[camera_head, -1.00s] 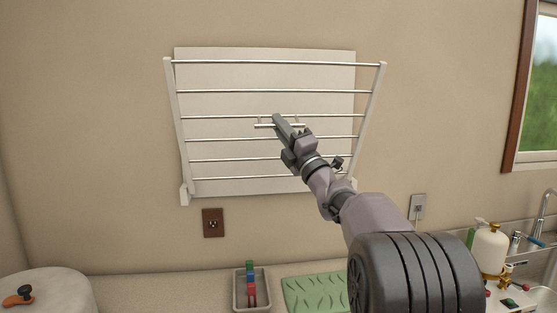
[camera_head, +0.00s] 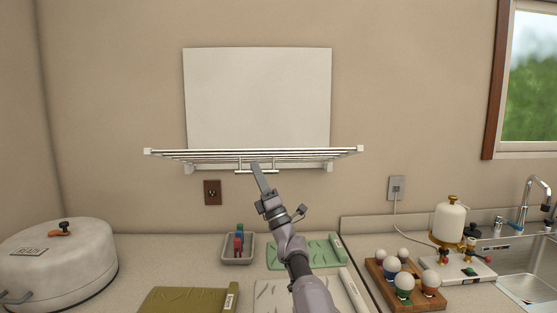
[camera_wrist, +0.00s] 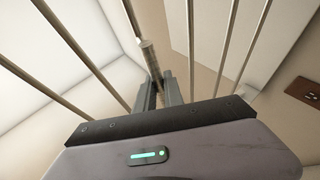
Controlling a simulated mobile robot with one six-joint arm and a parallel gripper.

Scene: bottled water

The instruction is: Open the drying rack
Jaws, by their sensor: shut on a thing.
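The drying rack (camera_head: 180,153) is folded down from its white wall panel (camera_head: 258,97) and stands out nearly level, seen almost edge-on in the head view. A short bar handle (camera_head: 243,172) hangs under its middle. My gripper (camera_head: 257,168) reaches up from below and is shut on this handle. In the wrist view the handle (camera_wrist: 149,57) runs between the fingers of my gripper (camera_wrist: 160,90), with the rack's rods (camera_wrist: 190,45) on both sides. The finger contact is partly hidden.
Below is a counter with a round white lidded pot (camera_head: 60,268), a small grey bin (camera_head: 238,257), green mats (camera_head: 300,254) and a wooden tray of round-topped items (camera_head: 385,285). A sink (camera_head: 530,287) is at the right. An outlet (camera_head: 212,192) is under the rack.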

